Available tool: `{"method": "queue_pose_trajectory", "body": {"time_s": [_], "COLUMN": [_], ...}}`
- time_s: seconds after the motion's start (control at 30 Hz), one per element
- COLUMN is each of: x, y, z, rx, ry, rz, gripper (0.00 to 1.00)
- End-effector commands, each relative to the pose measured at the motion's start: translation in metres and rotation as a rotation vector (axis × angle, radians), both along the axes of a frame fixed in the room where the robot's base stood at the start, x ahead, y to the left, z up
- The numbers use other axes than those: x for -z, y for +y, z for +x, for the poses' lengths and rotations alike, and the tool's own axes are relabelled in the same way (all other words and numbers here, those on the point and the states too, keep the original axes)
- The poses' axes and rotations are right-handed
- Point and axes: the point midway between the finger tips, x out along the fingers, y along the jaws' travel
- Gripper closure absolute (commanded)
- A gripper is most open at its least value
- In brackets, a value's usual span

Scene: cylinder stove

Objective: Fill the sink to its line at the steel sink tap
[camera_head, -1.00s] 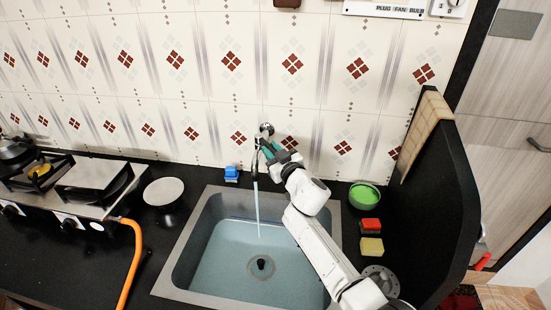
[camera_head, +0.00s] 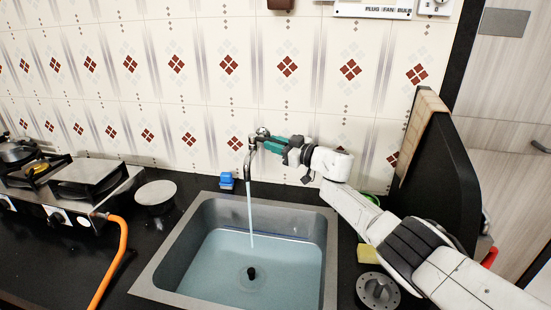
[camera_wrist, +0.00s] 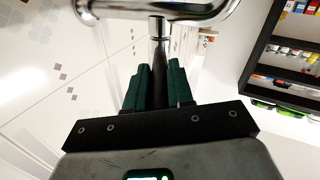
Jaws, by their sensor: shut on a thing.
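The steel sink (camera_head: 180,265) holds bluish, clear water (camera_head: 215,265), with a dark stopper (camera_head: 251,272) on its floor. A thin dark line (camera_head: 265,234) runs along the far inner wall, close to the water surface; I cannot tell exactly how they compare. The steel tap (camera_head: 247,166) pours a steady stream (camera_head: 250,212) into the sink. My gripper (camera_head: 264,143) comes in from the right at the top of the tap. In the wrist view, its green fingers (camera_wrist: 156,85) are shut on the tap's thin metal lever (camera_wrist: 158,50), below the chrome pipe (camera_wrist: 150,10).
A white round plate (camera_head: 155,192) and a stove (camera_head: 75,185) with an orange hose (camera_head: 118,250) are at left. A yellow sponge (camera_head: 368,254), a grey round part (camera_head: 377,290) and a black panel (camera_head: 440,180) are at right.

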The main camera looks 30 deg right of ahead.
Motion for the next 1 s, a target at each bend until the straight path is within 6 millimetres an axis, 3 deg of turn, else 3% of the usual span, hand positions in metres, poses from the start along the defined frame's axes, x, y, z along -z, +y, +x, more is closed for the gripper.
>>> {"method": "queue_pose_trajectory", "body": {"time_s": [0.87,0.9,1.0], "x": [0.0005,0.0005,0.0004], "y": [0.0004,0.0004,0.0004], "z": [0.0013,0.0013,0.0013], "rx": [-0.092,-0.092,-0.092], "ry": [0.001,0.001,0.0], "rz": [0.002,0.002,0.001], "gripper": [1.0,0.74,0.65]}}
